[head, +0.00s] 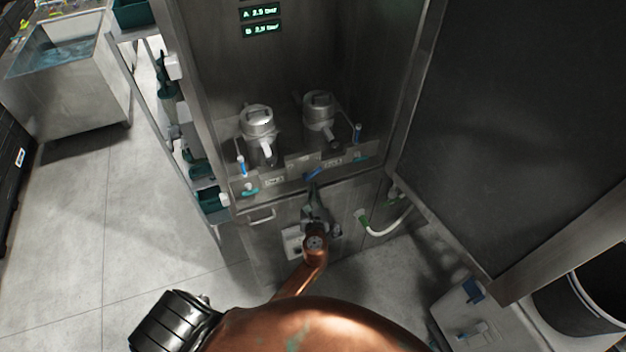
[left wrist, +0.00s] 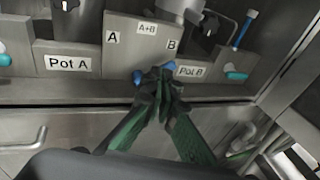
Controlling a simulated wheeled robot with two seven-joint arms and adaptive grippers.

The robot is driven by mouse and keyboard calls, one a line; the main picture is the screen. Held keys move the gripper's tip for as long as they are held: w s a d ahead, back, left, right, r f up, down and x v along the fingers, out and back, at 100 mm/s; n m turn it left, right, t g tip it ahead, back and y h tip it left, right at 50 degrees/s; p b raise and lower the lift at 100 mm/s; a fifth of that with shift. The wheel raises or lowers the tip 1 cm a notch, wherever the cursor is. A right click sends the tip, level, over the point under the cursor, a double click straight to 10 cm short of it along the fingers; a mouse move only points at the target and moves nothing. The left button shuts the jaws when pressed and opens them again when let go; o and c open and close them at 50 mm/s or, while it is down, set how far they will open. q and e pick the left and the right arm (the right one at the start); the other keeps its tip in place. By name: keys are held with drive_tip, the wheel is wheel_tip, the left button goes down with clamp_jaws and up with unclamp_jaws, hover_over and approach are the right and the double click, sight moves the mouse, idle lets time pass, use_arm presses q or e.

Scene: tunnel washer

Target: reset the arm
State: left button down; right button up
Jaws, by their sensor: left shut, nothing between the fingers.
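My left arm reaches forward in the head view, and its left gripper (head: 313,186) is at the front of the steel cabinet, by the panel between the two pots. In the left wrist view its green fingers (left wrist: 160,84) are shut with nothing between them. Just behind the fingertips is a blue lever (left wrist: 138,77) on a plate marked A, A+B and B; the fingertips partly hide it. I cannot tell whether they touch it. The lever also shows in the head view (head: 315,173). My right gripper is not in view.
Pot A (head: 258,122) and pot B (head: 319,112) stand in the cabinet, below green pressure readouts (head: 262,29). Teal-handled valves flank the panel. An open dark door (head: 520,110) is on the right. A shelf rack and a water-filled sink (head: 55,50) are left; the left floor is clear.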

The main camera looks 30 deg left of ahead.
use_arm(q)
drive_tip(key=shift+s+d+r, duration=0.1)
drive_tip(key=shift+s+d, duration=0.15)
drive_tip(key=shift+s, duration=0.15)
drive_tip(key=s+f+n+g+h+b, duration=0.2)
drive_tip(key=s+f+n+b, duration=0.3)
drive_tip(key=f, duration=1)
drive_tip(key=s+f+n+g+h, duration=0.1)
drive_tip(key=s+f+n+g, duration=0.2)
drive_tip(key=s+f, duration=0.8)
drive_tip(key=s+f+n+g+h+b, duration=0.2)
drive_tip(key=f+n+b, duration=0.15)
drive_tip(key=f, duration=1.55)
drive_tip(key=s+f+n+g+h+b, duration=0.1)
drive_tip(key=s+f+n+g+b, duration=0.1)
drive_tip(key=s+f+n, duration=0.3)
drive_tip(key=s+f+n+g+h+b, duration=0.1)
drive_tip(key=s+f+n, duration=0.5)
drive_tip(key=s+f, duration=0.6)
drive_tip(key=s+f+n+g+b, duration=0.3)
drive_tip(key=s+f+n, duration=0.3)
drive_tip(key=s, duration=1.5)
wheel_tip(320, 180, down, 3)
drive_tip(key=shift+s+a+f+h+b, duration=0.1)
drive_tip(key=shift+s+a+h+b, duration=0.15)
drive_tip(key=shift+a+h+b, duration=0.35)
